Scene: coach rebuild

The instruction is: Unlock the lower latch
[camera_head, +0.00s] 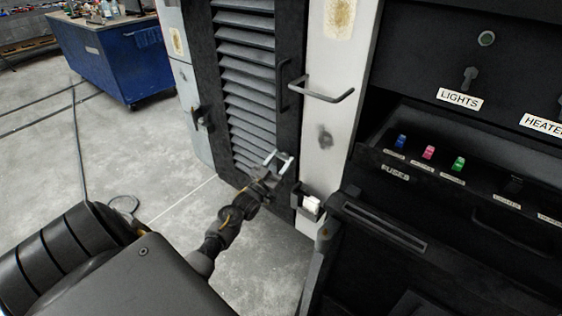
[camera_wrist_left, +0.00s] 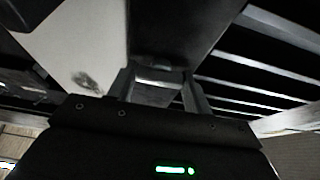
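My left gripper (camera_head: 279,160) is at the lower part of the black louvred door (camera_head: 248,75), close to its right edge. Its two pale fingers stand apart in the head view. In the left wrist view, the gripper (camera_wrist_left: 158,88) also shows its fingers apart, with a small grey metal piece between them against the dark door frame. This may be the lower latch, but I cannot tell for sure, nor whether the fingers touch it. In the head view I cannot make out a latch at the fingers. My right gripper is out of view.
A black handle (camera_head: 281,86) and a grey bar handle (camera_head: 322,96) are above the gripper. A small white block (camera_head: 311,204) sits to its lower right. A black switch console (camera_head: 440,170) fills the right side. A blue cabinet (camera_head: 118,55) stands far left beyond open floor.

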